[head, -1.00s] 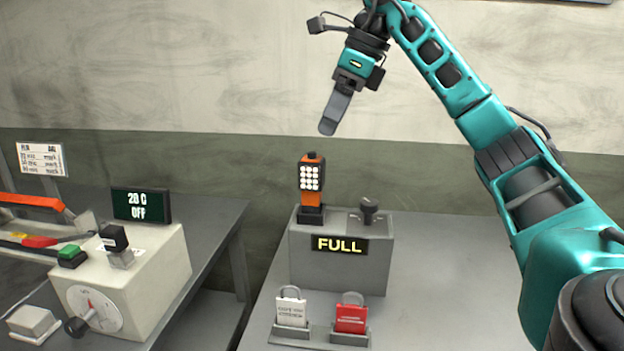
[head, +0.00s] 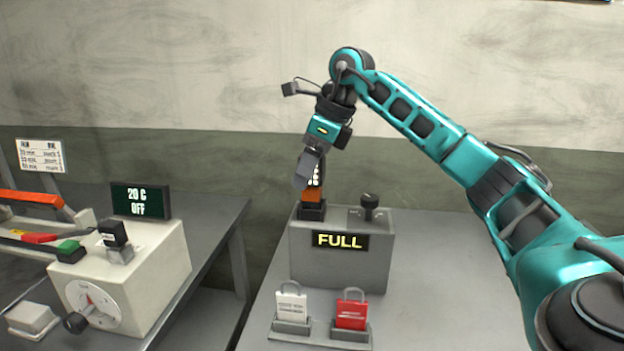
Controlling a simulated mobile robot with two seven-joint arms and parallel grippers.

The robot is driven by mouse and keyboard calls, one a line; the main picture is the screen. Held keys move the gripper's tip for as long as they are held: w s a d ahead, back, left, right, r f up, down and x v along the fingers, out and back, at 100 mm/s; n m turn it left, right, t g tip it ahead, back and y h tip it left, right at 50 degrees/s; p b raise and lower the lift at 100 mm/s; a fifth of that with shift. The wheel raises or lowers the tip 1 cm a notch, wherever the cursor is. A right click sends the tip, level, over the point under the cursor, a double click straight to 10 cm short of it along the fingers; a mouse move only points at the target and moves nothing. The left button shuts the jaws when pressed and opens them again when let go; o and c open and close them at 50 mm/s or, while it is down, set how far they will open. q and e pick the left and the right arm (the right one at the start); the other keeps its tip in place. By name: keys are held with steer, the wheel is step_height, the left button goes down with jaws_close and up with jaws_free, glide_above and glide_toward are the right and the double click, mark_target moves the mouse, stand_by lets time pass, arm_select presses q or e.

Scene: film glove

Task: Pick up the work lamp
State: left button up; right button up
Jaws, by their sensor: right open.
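The work lamp (head: 313,194) is orange and black with a panel of white light dots. It stands upright in a black socket on top of a grey box (head: 342,262) whose sign reads FULL. My right gripper (head: 303,172) points down at the lamp and covers its upper part and most of its light panel. The gripper is open. I cannot tell whether its fingers are around the lamp or only in front of it. My left gripper is not in view.
A dark knob (head: 370,204) sits on the box, right of the lamp. A white padlock (head: 291,303) and a red padlock (head: 352,310) stand in front. A beige machine (head: 150,275) with a dial is on the left table. The table right of the box is clear.

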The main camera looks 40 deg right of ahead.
steer(key=c, duration=1.2)
steer(key=shift+r, duration=0.1)
